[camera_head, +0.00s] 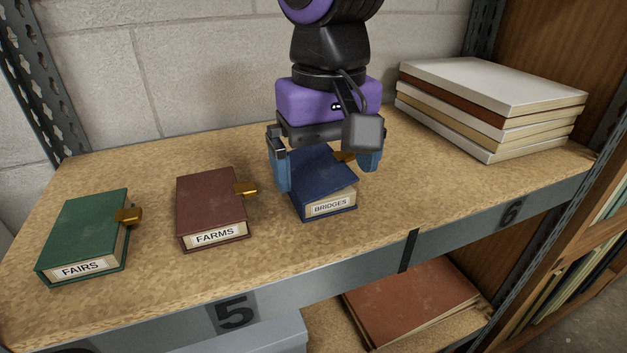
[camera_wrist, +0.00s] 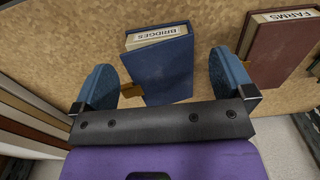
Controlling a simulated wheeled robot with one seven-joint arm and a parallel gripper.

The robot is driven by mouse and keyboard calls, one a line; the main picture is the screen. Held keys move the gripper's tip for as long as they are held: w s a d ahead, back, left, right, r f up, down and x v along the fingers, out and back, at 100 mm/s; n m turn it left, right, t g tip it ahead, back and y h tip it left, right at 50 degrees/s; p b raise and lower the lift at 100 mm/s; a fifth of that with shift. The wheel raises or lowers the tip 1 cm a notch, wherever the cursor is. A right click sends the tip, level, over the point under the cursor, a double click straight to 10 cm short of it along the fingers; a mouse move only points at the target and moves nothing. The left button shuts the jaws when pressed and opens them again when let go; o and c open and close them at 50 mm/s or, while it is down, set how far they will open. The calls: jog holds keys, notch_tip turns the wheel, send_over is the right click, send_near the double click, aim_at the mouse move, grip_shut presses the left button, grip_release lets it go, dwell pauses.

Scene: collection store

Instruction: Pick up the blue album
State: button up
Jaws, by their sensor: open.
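The blue album (camera_head: 324,190) lies flat on the shelf, its spine label reading BRIDGES facing the shelf's front edge. A brass clasp sticks out on its right side in the head view. My gripper (camera_head: 328,178) is over it, pointing down and open, with one blue finger on each side of the album. In the wrist view the album (camera_wrist: 163,68) lies between the spread fingers of my gripper (camera_wrist: 170,88), with the clasp close to the left finger. The gripper hides part of the album in both views.
A maroon FARMS album (camera_head: 208,205) lies to the left, with a green FAIRS album (camera_head: 85,232) farther left. A stack of large books (camera_head: 490,105) lies at the back right. A block wall stands behind, and a metal upright (camera_head: 42,75) at the left.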

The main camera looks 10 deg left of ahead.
aim_at(325, 180)
jog(key=f, duration=0.4)
jog(key=shift+w+a+f, duration=0.1)
jog(key=shift+w+f, duration=0.05)
jog(key=shift+w, duration=0.05)
jog(key=c, duration=1)
jog(key=shift+o, duration=0.2)
